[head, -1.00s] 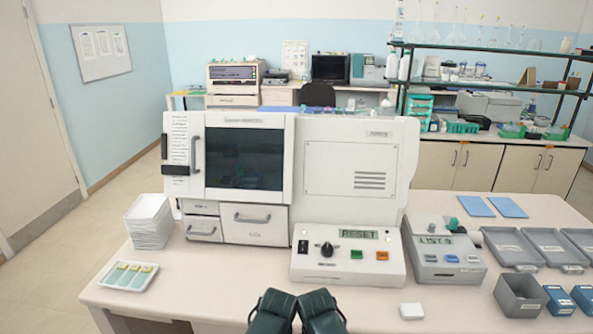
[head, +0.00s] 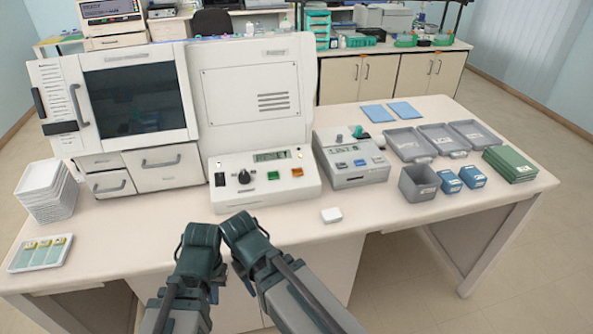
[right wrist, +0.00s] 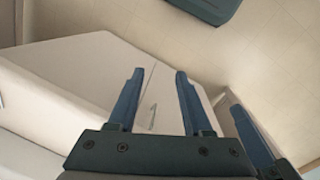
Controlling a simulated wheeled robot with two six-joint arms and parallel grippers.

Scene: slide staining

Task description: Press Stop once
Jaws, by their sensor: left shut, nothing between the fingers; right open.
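The control panel (head: 262,190) at the front of the large white machine (head: 255,90) has a display (head: 271,156) that seems to read RESET. It has a black knob (head: 244,177), a green button (head: 273,176) and an orange button (head: 297,172). No Stop label is legible. My left gripper (head: 199,236) is shut and empty, in front of the table's near edge, below the panel. My right gripper (head: 240,226) is beside it, pointing toward the panel. In the right wrist view its two blue fingers (right wrist: 157,85) are apart with nothing between them.
A second grey device (head: 351,158) with a display and buttons stands right of the panel. Grey and blue bins (head: 419,184) are at right; white trays (head: 48,190) are stacked at left.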

